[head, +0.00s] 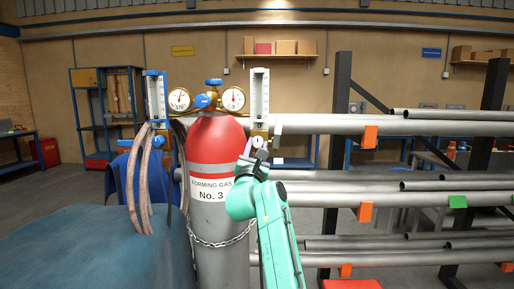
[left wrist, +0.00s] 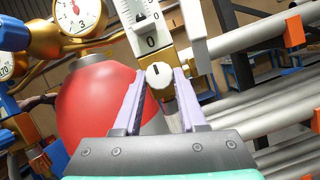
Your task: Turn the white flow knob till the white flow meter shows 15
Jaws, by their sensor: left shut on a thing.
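The white flow meter (head: 260,92) is an upright scale at the right of the regulator, above the red gas cylinder (head: 213,143). Its lower scale with a 0 shows in the left wrist view (left wrist: 145,22); I cannot read its level. The white flow knob (left wrist: 158,75) is round with a dark mark pointing up, on a brass block below the scale. My left gripper (head: 257,148) is at the knob, its two fingers on either side of it in the left wrist view (left wrist: 160,82), shut on it. My right gripper is not in view.
A blue-framed flow meter (head: 157,97) stands at the left, with hoses (head: 140,180) below it. Two round gauges (head: 233,98) sit between the meters. A chain (head: 222,240) crosses the cylinder. Racked steel pipes (head: 400,188) fill the right side close to my arm.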

